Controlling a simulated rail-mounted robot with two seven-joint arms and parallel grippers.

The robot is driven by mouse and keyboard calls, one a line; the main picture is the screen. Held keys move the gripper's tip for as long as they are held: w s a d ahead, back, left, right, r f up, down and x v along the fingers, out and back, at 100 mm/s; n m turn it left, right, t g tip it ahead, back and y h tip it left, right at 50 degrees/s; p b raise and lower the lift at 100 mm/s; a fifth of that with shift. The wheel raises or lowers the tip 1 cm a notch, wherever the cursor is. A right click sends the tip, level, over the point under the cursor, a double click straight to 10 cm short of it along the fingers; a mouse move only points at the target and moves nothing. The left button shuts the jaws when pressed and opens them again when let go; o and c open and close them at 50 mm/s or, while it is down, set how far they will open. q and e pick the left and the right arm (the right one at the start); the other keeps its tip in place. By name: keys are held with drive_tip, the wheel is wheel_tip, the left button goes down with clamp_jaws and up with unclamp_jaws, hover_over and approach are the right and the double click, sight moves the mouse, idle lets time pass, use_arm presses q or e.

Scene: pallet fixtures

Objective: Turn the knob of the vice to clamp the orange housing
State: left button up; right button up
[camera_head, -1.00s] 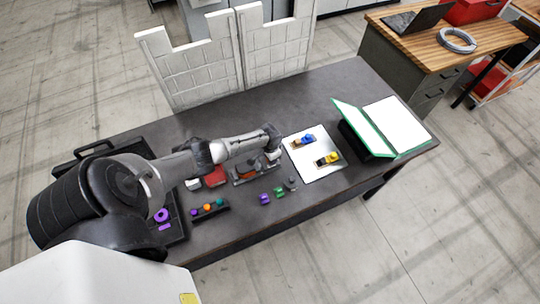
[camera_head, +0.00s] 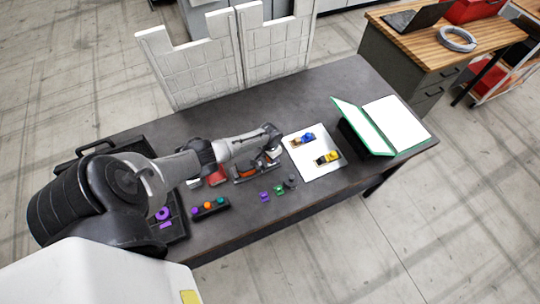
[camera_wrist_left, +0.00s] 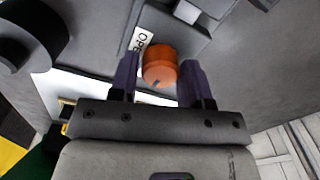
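The vice (camera_head: 241,180) is a dark fixture near the front middle of the table, partly covered by my left arm. An orange part (camera_head: 247,171), probably the housing, shows in it. In the left wrist view a round orange knob (camera_wrist_left: 160,66) with a dark mark stands beside a white label (camera_wrist_left: 141,39) reading "OPE", the rest hidden. My left gripper (camera_wrist_left: 160,78) is open, its two purple-grey fingers on either side of the knob, with small gaps showing. In the head view the left gripper (camera_head: 271,156) is over the vice's right end. My right gripper is not in view.
A white board (camera_head: 326,173) with blue and yellow parts lies right of the vice. Small purple (camera_head: 264,196) and green (camera_head: 279,189) parts stand in front. A red block (camera_head: 216,178) and a rack of coloured knobs (camera_head: 210,209) are left.

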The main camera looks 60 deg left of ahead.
use_arm(q)
drive_tip(key=o, duration=0.3)
wheel_tip(320, 180, up, 14)
drive_tip(key=shift+f+p, duration=0.1)
drive_tip(key=shift+p, duration=0.45)
idle(0.7)
